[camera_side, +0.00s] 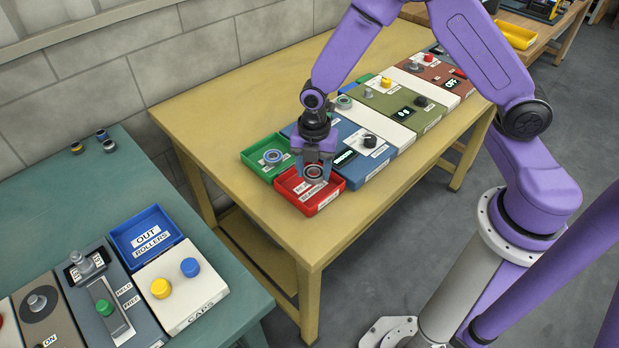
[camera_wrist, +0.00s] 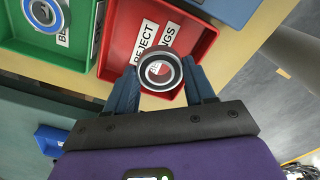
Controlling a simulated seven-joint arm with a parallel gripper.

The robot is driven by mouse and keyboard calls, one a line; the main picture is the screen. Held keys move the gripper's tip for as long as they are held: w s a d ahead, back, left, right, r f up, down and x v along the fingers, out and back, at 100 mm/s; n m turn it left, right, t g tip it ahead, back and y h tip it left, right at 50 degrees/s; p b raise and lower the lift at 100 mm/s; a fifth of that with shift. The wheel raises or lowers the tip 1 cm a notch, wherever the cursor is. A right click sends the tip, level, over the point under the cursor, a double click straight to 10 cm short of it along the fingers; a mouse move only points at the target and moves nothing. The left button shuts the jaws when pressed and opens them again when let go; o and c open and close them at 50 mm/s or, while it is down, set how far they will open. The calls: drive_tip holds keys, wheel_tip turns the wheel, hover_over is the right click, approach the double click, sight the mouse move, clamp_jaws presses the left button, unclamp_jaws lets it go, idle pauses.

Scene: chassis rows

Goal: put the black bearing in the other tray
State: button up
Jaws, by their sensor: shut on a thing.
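My gripper (camera_side: 314,166) points down over the red tray (camera_side: 325,205), its fingers shut on the black bearing (camera_wrist: 147,82). The bearing is a dark ring with a bright metal inner ring and an open hole. In the wrist view it sits between the two blue-grey fingertips, in front of the red tray (camera_wrist: 117,42), whose label shows "REJECT". Whether the bearing touches the tray floor I cannot tell. The green tray (camera_side: 252,165) is just left of and behind the red one and holds a blue-ringed bearing (camera_side: 272,157). The red tray shows no other bearing.
Blue, white, olive and brown panels with knobs and switches run along the yellow table (camera_side: 205,103) behind the trays. A teal table (camera_side: 60,215) at left carries a blue rollers tray (camera_side: 152,215) and a white caps box (camera_side: 205,305). The yellow table's front left is clear.

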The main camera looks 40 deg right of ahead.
sight(310, 189)
drive_tip(key=shift+w+a+f, duration=0.15)
drive_tip(key=shift+w+f, duration=0.45)
drive_tip(key=shift+f, duration=1.6)
drive_tip(key=shift+f, duration=0.15)
drive_tip(key=o, duration=1.1)
wheel_tip(310, 189, up, 12)
drive_tip(key=shift+s+r, duration=0.1)
drive_tip(key=shift+r, duration=0.1)
